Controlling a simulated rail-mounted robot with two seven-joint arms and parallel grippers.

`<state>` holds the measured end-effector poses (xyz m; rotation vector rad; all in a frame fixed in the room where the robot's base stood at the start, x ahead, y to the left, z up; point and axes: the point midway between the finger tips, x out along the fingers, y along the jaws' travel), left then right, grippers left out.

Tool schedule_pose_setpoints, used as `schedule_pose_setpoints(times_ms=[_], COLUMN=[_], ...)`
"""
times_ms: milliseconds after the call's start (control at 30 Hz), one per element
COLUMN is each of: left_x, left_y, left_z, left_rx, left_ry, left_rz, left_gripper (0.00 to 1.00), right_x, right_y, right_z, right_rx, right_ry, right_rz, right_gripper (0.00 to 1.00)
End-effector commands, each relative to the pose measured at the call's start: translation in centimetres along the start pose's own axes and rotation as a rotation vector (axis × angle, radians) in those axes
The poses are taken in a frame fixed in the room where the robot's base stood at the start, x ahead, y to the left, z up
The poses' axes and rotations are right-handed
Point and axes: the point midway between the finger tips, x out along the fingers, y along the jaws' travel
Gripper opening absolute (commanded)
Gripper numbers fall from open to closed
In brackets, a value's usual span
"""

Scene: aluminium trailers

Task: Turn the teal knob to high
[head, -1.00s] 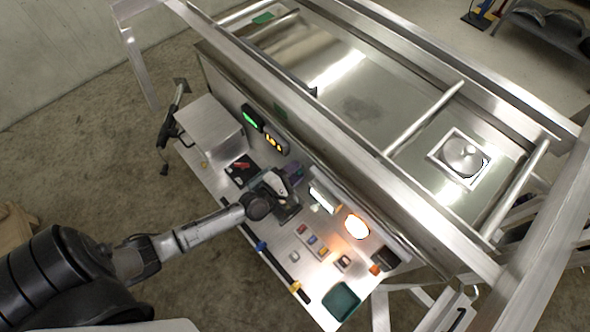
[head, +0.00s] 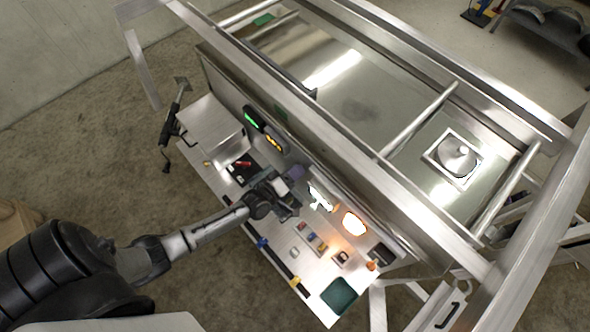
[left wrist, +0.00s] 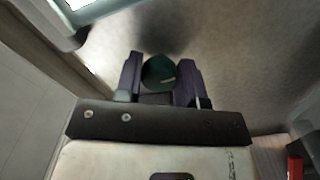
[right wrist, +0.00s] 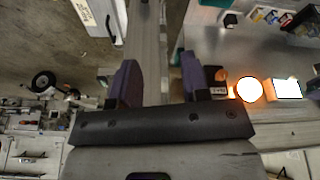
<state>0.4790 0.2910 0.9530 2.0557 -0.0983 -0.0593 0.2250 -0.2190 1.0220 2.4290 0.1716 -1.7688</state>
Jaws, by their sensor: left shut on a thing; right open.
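The teal knob (left wrist: 158,72) shows in the left wrist view as a dark green round piece between the two purple-grey fingers. My left gripper (left wrist: 160,88) is shut on it. In the head view my left gripper (head: 290,193) is at the panel wall behind the worktop, and it hides the knob there. I cannot read the knob's setting. My right gripper (right wrist: 158,75) shows only in the right wrist view, with its fingers wide apart and nothing between them.
A narrow metal worktop (head: 315,270) holds a teal tray (head: 339,296), several small coloured pieces and a black mat. A bright round lamp (head: 354,223) and lit displays (head: 252,118) are near the wall. Metal frame bars (head: 380,150) rise behind. A metal box (head: 211,130) stands at left.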

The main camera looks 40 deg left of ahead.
Motion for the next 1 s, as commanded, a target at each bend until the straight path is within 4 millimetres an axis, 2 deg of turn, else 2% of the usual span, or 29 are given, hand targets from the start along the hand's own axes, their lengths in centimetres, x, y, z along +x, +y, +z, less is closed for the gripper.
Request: schedule_pose_setpoints(times_ms=[1000], left_x=[0.0], left_y=[-0.2], left_z=[-0.2], left_rx=[0.935], left_ry=[0.001], left_rz=[0.0], left_gripper=[0.12], right_x=[-2.6], right_y=[-0.2], right_z=[-0.9], right_rx=[0.009], right_ry=[0.002], right_rz=[-0.007], right_gripper=[0.43])
